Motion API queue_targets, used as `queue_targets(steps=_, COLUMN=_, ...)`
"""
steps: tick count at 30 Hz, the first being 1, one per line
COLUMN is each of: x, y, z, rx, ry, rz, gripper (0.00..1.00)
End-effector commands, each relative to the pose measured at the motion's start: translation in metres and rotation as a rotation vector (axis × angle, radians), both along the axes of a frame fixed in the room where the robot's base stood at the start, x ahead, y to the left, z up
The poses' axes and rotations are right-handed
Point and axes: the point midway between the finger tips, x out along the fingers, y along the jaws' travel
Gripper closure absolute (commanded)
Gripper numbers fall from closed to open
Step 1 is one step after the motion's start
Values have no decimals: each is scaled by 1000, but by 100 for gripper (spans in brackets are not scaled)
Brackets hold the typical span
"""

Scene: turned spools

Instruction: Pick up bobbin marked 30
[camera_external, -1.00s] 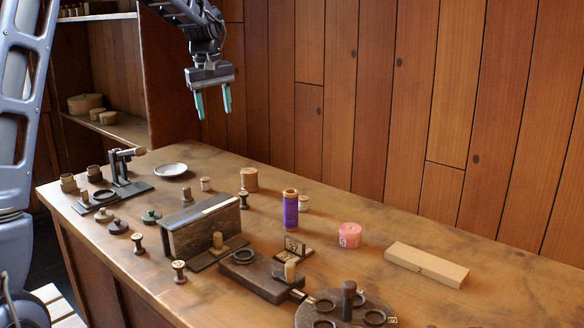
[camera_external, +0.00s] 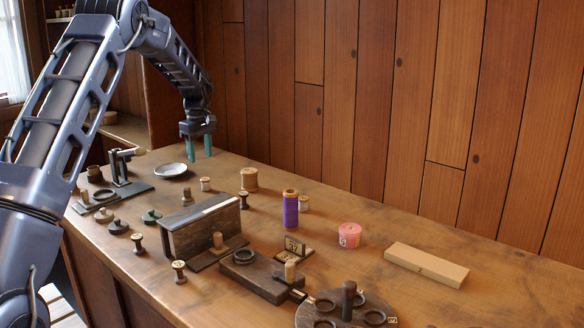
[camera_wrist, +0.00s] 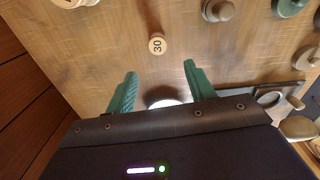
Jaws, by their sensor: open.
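The bobbin marked 30 (camera_wrist: 157,44) is a small pale wooden spool, seen from above in the wrist view with its number readable on top. In the external view it appears to be the small upright bobbin (camera_external: 205,184) just right of the pale dish (camera_external: 171,170); its number cannot be read there. My gripper (camera_external: 198,157) hangs above the back of the table near the dish, fingers down. In the wrist view its two green fingers (camera_wrist: 160,74) are apart and empty, with the bobbin beyond the tips and between their lines.
A dark bobbin (camera_wrist: 217,10) and a larger pale spool (camera_external: 249,179) stand near the bobbin. A dark holder box (camera_external: 200,227) and a tall purple spool (camera_external: 290,208) are farther forward. The plank wall (camera_external: 270,80) rises behind the table. Bare tabletop surrounds the bobbin.

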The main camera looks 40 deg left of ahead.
Motion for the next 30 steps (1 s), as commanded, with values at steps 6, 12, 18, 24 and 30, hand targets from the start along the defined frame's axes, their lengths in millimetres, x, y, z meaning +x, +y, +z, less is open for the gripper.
queue_targets(steps=6, x=-1, y=-1, z=-30, rx=-1, ry=2, rz=-1, gripper=46)
queue_targets(steps=12, x=0, y=-1, z=-49, rx=0, ry=0, rz=-1, gripper=46)
queue_targets(steps=18, x=1, y=-5, z=-63, rx=-1, ry=2, rz=-1, gripper=46)
queue_targets(steps=24, x=2, y=-9, z=-90, rx=-2, ry=2, rz=-1, gripper=46)
queue_targets(steps=30, x=3, y=-9, z=-101, rx=0, ry=1, rz=-2, gripper=46)
